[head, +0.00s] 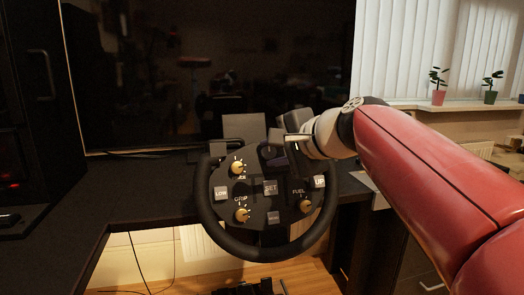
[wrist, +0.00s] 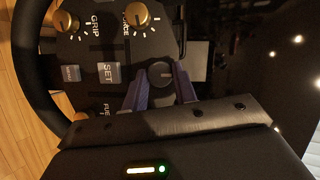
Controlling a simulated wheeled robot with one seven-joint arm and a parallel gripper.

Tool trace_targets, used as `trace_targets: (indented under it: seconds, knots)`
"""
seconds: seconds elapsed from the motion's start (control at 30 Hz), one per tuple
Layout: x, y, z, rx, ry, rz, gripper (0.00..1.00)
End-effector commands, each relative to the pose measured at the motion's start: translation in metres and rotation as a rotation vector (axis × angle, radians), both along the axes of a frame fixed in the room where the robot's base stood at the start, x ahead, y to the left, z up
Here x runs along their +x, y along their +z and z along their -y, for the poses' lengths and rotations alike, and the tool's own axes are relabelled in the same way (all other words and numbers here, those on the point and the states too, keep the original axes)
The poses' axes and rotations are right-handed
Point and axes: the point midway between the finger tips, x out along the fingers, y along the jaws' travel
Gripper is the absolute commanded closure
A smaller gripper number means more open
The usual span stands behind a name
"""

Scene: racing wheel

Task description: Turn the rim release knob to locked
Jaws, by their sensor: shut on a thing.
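The racing wheel (head: 201,205) stands at the desk's front edge, a dark round rim around a black button plate. A dark round knob with a pale pointer line (wrist: 160,73) sits on this plate, and I take it for the rim release knob. No label on it can be read. My gripper (wrist: 160,86) has its purple fingers on either side of this knob and is shut on it. In the head view my gripper (head: 277,158) reaches the wheel's upper right part from the right, and the arm partly hides that area.
Gold knobs for grip (head: 242,215) and fuel (head: 305,205), another gold knob (head: 237,167), and grey buttons such as SET (head: 270,187) crowd the plate. A large dark screen (head: 190,80) stands behind the wheel.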

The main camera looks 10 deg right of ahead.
Motion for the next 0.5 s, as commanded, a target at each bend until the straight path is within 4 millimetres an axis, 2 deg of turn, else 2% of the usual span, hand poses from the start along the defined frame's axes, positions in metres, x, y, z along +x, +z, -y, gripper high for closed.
trace_targets:
  seconds: [0.13, 0.17, 0.3, 0.5]
  knots:
    - [-0.0002, -0.0016, -0.0003, -0.001, 0.002, -0.004, 0.95]
    - [-0.0002, -0.0016, -0.0003, -0.001, 0.002, -0.004, 0.71]
    - [-0.0001, -0.0012, -0.0002, -0.001, 0.002, -0.003, 0.53]
    - [-0.0001, -0.0007, -0.0002, 0.000, 0.001, -0.001, 0.51]
